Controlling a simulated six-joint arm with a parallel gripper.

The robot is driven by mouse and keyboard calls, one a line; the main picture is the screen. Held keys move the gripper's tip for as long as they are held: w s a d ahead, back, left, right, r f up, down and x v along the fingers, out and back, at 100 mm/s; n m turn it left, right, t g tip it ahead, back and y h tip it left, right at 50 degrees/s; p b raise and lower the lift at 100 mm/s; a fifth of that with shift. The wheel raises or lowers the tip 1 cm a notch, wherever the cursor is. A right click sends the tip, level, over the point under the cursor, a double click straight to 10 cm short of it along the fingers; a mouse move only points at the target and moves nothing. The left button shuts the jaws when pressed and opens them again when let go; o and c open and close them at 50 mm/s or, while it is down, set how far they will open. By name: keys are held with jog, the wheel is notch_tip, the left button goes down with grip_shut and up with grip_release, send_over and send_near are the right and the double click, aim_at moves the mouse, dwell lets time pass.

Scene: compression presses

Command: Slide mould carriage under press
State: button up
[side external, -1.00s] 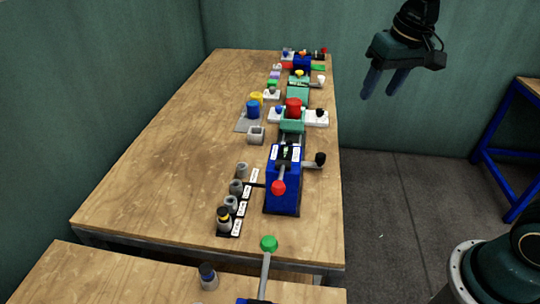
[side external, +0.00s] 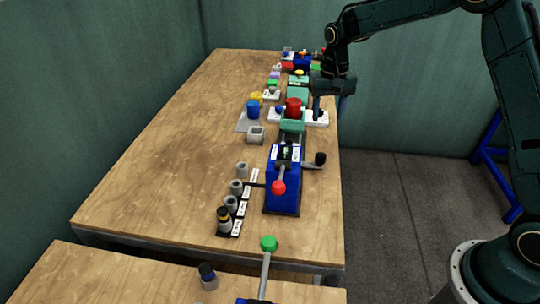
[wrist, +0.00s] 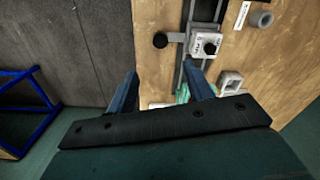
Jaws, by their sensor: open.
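The blue press (side external: 283,190) stands on the near part of the table, with a red-ball lever on its front. A teal block (side external: 292,126), which looks like the mould carriage, sits behind it on dark rails (side external: 290,140). A red cylinder (side external: 293,108) stands on or behind this block. My gripper (side external: 329,110) is open and points down at the table's right edge, right of the red cylinder. One finger overlaps the right white block (side external: 314,118); contact cannot be told. In the wrist view, my open fingers (wrist: 166,80) partly hide a teal part (wrist: 183,93).
A black-ball side handle (side external: 320,158) sticks out right of the press. Grey cups (side external: 236,187) stand left of it, and a grey square holder (side external: 256,135) sits farther back. Blue and yellow cylinders (side external: 253,109) stand on a grey plate. The table's left side is clear.

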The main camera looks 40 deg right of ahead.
aim_at(321, 155)
jog(key=shift+w+d+f, duration=0.1)
jog(key=shift+w+f, duration=0.05)
jog(key=shift+f, duration=0.2)
jog(key=shift+f, duration=0.15)
notch_tip(321, 155, down, 14)
jog(key=shift+r, duration=0.25)
dwell(0.4)
grip_shut()
jog(key=shift+s+a, duration=1.45)
jog(key=shift+a, duration=0.05)
